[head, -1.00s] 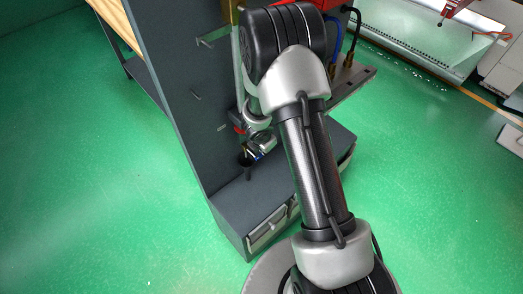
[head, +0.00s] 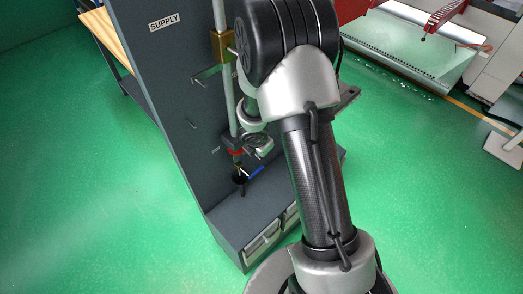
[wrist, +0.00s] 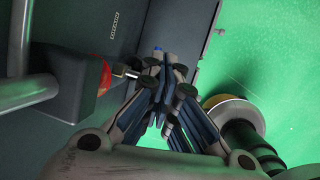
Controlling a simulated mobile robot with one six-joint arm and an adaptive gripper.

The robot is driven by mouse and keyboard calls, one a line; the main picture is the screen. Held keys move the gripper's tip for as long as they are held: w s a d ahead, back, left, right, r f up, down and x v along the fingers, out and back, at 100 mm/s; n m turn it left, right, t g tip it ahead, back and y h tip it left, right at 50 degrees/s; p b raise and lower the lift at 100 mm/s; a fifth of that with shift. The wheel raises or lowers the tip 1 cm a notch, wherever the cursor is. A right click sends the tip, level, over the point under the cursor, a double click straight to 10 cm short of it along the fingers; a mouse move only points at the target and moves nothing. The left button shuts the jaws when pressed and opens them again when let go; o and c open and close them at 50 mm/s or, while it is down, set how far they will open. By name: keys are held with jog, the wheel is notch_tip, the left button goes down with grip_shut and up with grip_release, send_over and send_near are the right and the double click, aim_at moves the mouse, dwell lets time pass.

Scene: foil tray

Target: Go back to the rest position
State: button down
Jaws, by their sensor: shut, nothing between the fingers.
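My gripper (wrist: 165,72) shows in the wrist view with its two dark fingers drawn together and nothing held between them. In the head view my arm covers much of the scene, and the fingers are too small and dark to make out clearly. The metal end of my arm is low in front of the dark grey supply panel (head: 172,75), near a vertical pipe (head: 231,105) with a red part at its foot. In the wrist view a red part (wrist: 104,77) lies left of the fingers.
A dark ledge with drawers (head: 262,246) runs along the panel's foot. Green floor (head: 100,200) is open to the left and right. Red and white equipment (head: 415,50) stands at the back right.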

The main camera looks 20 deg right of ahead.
jog(key=s+d+r+m+h+b, duration=0.1)
jog(key=s+r+m, duration=0.25)
jog(key=r, duration=0.25)
jog(key=s+r+m+t+b, duration=0.1)
jog(key=s+r+m, duration=0.1)
jog(key=r+m, duration=0.35)
jog(key=s+d+r+m+h+b, duration=0.1)
jog(key=s+r+m, duration=0.15)
jog(key=r, duration=0.55)
jog(key=s+a+r+m+y+b, duration=0.1)
jog(key=s+a+r+m+y, duration=0.1)
jog(key=s+a+m, duration=0.3)
jog(key=s+a+r+m+y+b, duration=0.1)
jog(key=s+a+m, duration=0.4)
jog(key=s, duration=0.8)
jog(key=shift+s+a+r+m+y+b, duration=0.2)
jog(key=shift+a+r+m+y+b, duration=0.25)
jog(key=shift+y, duration=0.45)
